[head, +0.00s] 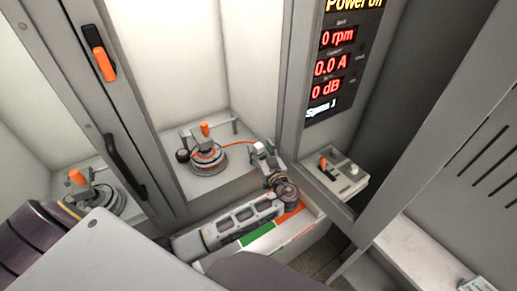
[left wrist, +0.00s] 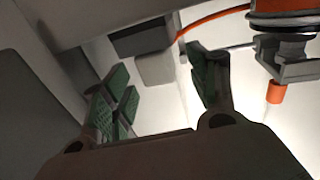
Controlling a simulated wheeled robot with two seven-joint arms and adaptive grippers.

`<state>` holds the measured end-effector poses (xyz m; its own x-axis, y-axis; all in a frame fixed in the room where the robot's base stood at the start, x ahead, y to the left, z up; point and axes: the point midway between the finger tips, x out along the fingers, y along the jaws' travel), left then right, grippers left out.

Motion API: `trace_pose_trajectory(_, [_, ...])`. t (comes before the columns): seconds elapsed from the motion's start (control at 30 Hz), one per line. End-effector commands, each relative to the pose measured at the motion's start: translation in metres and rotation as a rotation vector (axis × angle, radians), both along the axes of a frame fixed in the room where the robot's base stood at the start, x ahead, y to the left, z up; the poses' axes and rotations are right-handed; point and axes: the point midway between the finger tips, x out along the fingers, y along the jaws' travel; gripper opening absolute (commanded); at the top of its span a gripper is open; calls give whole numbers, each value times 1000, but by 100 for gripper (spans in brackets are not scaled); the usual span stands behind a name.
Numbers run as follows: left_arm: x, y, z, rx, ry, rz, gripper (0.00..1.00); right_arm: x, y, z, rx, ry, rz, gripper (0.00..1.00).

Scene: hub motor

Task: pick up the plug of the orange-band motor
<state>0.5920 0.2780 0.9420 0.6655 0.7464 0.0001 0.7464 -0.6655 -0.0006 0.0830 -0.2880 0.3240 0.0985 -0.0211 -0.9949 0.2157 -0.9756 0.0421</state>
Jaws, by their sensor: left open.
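The orange-band motor (head: 207,157) sits on a grey base inside the middle bay; an orange cable runs from it to the right. At the cable's end is a pale grey plug (head: 259,146). In the left wrist view the plug (left wrist: 154,67) shows as a grey block beyond the fingers, and the motor's orange band (left wrist: 284,20) is at the upper right. My left gripper (head: 266,154) is open at the plug. Its green-padded fingers (left wrist: 165,93) lie on either side of the plug in the picture; I cannot tell whether they touch it. My right gripper is not in view.
A second motor (head: 85,197) with an orange top stands in the left bay. A panel (head: 335,65) reads "Power off". A switch box (head: 335,175) is right of my gripper. A green-and-orange marked tray (head: 303,241) lies below my forearm. A grey door frame (head: 125,120) separates the bays.

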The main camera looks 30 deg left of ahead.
Motion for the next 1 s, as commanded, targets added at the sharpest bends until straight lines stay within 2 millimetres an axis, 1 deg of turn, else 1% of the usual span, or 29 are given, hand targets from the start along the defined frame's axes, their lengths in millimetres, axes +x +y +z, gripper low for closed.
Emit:
trace_pose_trajectory(0.03, [4, 5, 4, 3, -1, 1, 59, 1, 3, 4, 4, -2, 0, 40])
trace_pose_trajectory(0.1, [9, 10, 2, 1, 0, 1, 59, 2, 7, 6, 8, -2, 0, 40])
trace_pose_trajectory(0.23, [15, 17, 2, 0, -1, 0, 59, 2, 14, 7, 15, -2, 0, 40])
trace_pose_trajectory(0.5, [16, 19, 1, 0, 0, 0, 59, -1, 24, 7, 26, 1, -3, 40])
trace_pose_trajectory(0.73, [16, 18, 1, -1, -1, 0, 59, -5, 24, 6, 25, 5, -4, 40])
trace_pose_trajectory(0.77, [16, 18, 1, -1, -1, 0, 58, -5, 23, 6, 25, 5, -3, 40])
trace_pose_trajectory(1.0, [16, 18, 0, -1, -1, 0, 27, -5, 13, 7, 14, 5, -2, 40])
